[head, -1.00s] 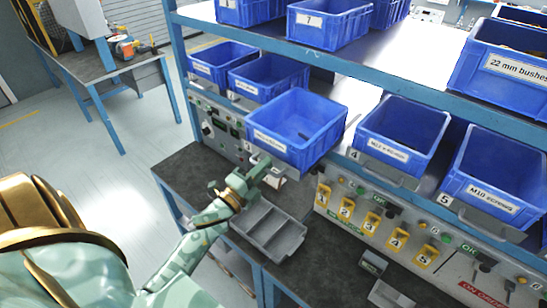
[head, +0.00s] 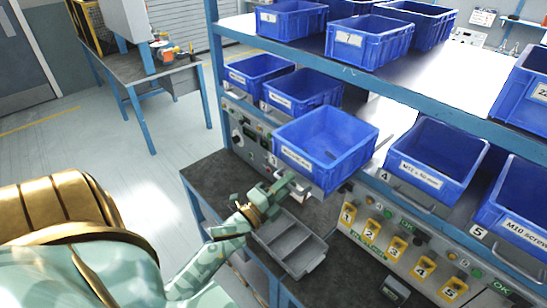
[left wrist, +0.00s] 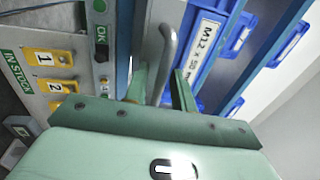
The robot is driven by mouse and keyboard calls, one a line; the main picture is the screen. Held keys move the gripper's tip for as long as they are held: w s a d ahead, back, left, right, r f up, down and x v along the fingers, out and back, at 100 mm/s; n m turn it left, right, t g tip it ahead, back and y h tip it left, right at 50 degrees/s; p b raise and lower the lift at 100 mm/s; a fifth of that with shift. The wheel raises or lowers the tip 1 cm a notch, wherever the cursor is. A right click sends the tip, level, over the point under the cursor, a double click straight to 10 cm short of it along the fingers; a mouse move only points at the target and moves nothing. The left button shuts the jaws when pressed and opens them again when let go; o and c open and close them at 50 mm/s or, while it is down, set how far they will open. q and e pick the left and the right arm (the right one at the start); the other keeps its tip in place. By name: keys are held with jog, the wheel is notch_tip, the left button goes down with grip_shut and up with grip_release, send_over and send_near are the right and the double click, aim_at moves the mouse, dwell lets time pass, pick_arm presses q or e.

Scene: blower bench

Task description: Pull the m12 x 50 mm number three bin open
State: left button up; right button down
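The number three bin (head: 322,140), a blue open box with a white label, juts out past the shelf edge further than its neighbours in the head view. Its inside looks empty. In the left wrist view its blue front shows with the label reading M12 x 50 (left wrist: 205,42). Its grey bar handle (left wrist: 167,50) runs between the two green fingers of my left gripper (left wrist: 161,85). The fingers stand apart, with gaps beside the bar. In the head view my left gripper (head: 284,187) is at the bin's lower front. My right gripper is not in view.
Bin 4 (head: 435,160) and bin 5 (head: 510,215) stand to the right, two smaller-looking bins to the left. Below are a grey divided tray (head: 290,245) and a panel with yellow numbered tags (head: 385,245). An upper shelf holds more blue bins.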

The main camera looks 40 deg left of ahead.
pick_arm(q)
jog(key=b+v, duration=0.3)
jog(key=v, duration=1.3)
jog(key=shift+b, duration=0.3)
